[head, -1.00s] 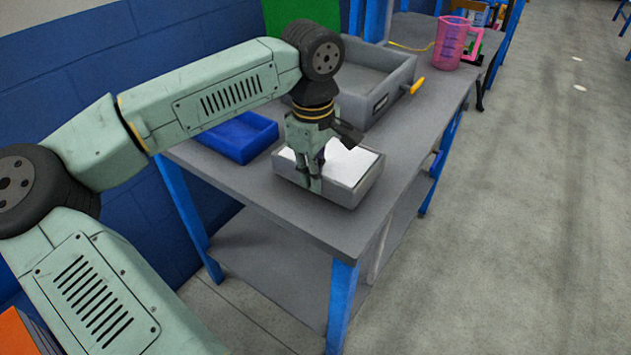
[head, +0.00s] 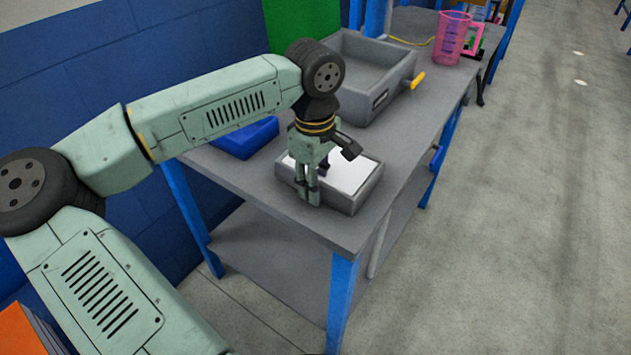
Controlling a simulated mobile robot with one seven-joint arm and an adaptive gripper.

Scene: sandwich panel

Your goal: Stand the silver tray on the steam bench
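A grey, silver-looking tray (head: 368,193) with a white inside lies flat near the front corner of a grey bench top (head: 345,234) with blue legs. I cannot tell from the frame whether this bench is the steam bench. My gripper (head: 308,196) points down at the tray's near left wall. Its fingertips are close together at that wall and hide part of it. I cannot tell whether they are closed on the rim or just beside it.
A blue tray (head: 250,140) lies to the left, partly behind my arm. A pink jug (head: 452,40) is farther back. The bench top right of the tray is clear.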

